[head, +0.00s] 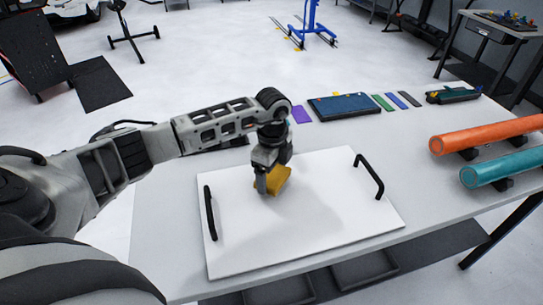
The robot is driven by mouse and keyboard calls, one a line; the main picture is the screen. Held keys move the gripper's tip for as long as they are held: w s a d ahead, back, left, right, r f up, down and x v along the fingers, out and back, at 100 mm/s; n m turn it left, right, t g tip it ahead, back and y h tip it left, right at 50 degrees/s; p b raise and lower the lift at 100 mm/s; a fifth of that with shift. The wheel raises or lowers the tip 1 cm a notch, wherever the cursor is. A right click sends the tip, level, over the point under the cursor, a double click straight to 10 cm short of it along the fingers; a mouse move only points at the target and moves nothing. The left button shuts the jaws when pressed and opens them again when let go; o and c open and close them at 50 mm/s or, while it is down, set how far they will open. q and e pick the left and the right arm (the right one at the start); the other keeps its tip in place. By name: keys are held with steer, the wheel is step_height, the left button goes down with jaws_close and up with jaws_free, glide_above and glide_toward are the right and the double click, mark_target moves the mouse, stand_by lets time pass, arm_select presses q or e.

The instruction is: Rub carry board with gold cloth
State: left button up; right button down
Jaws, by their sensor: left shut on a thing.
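The carry board (310,222) is a white rectangular panel lying flat on the table, with a black handle at its left side and another at its right. My left gripper (264,185) points down over the left-middle, far part of the board. It is shut on the gold cloth (279,180), a small folded yellow piece that looks to be at the board's surface; exact contact is hard to tell. The gripper hides part of the cloth. My right gripper is not in view.
Orange (488,134) and teal (505,166) rolls lie at the right.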

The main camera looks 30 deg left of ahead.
arm_select(q)
step_height(320, 180, up, 4)
steer(key=p, duration=0.3)
steer(key=shift+w+r, duration=0.15)
steer(key=shift+r, duration=1)
